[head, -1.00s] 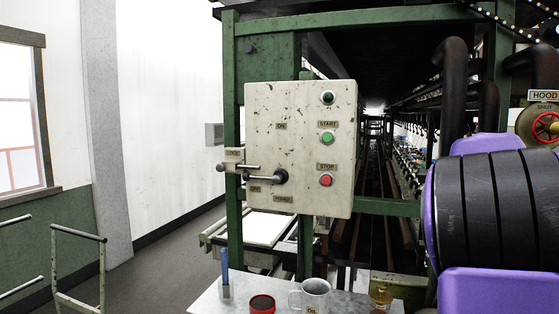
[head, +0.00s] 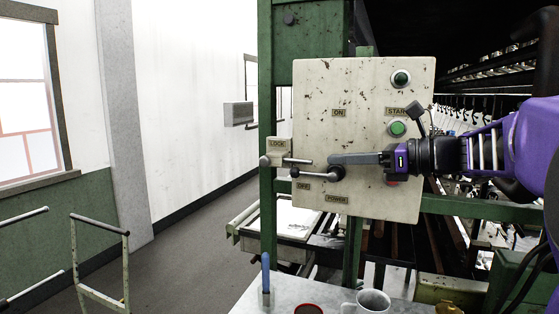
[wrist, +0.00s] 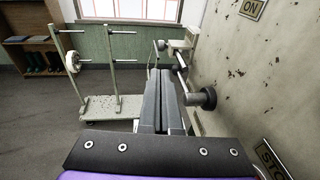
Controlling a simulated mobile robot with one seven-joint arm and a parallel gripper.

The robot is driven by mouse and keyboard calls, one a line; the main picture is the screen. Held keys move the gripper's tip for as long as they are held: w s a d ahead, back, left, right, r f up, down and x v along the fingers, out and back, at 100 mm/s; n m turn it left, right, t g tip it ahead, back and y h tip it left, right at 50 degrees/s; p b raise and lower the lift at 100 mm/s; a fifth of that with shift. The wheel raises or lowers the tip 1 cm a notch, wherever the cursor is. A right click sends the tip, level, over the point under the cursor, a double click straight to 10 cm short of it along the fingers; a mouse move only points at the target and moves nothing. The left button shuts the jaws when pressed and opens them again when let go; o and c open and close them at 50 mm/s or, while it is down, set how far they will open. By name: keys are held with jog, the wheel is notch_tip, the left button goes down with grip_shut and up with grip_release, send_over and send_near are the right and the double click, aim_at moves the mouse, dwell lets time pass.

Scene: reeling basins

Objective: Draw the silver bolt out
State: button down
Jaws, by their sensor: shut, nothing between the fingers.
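The silver bolt (head: 297,160) lies level in the bracket under the LOCK label, at the left edge of the cream control panel (head: 365,90). Its round knob end sticks out to the left. It also shows beyond my fingers in the wrist view (wrist: 161,45). My gripper (head: 332,159) is shut and empty in front of the panel, fingers pointing left. Its tips appear just right of the bolt and partly cover the lever's hub; I cannot tell the gap in depth.
Green start button (head: 397,129) is near my wrist; the red stop button is mostly hidden behind it. A table (head: 240,303) with cups and a blue-handled tool stands below. A metal rack (head: 102,290) stands left. The floor between is clear.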

aim_at(269, 162)
jog(key=x, duration=1.4)
jog(key=shift+w+f, duration=0.1)
jog(key=r+p+x, duration=0.1)
jog(key=p+x, duration=0.1)
jog(key=x, duration=0.4)
jog(key=shift+s+a, duration=0.3)
jog(key=shift+a, duration=0.05)
jog(key=shift+r, duration=0.1)
